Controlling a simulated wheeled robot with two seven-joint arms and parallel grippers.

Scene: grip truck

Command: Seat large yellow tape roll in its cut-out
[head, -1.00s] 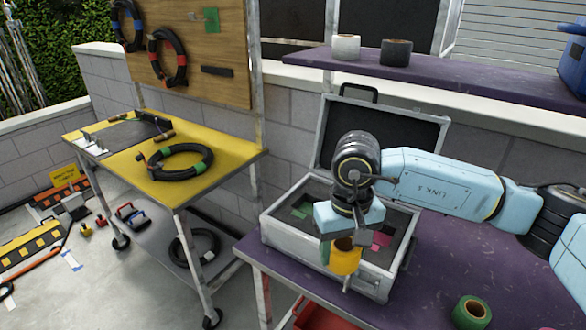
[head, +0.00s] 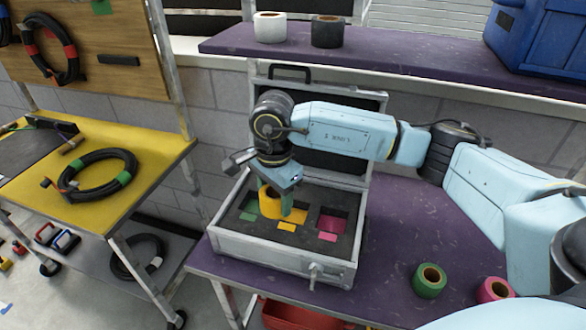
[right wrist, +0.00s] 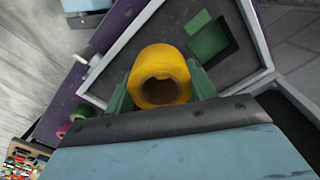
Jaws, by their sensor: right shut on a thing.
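The large yellow tape roll (head: 268,204) is in my right gripper (head: 277,206), over the foam of the open case (head: 280,250). My right gripper is shut on it, with one green finger on each side of the roll in the right wrist view (right wrist: 160,88). The roll's open bore (right wrist: 160,91) faces that camera. I cannot tell whether the roll touches the foam. My left gripper is not in view.
A green-marked cut-out (head: 250,206) lies left of the roll and a pink-marked one (head: 333,219) to the right, both empty. Green (head: 430,281) and pink (head: 494,290) rolls stand on the purple table (head: 400,230). The case lid stands open behind.

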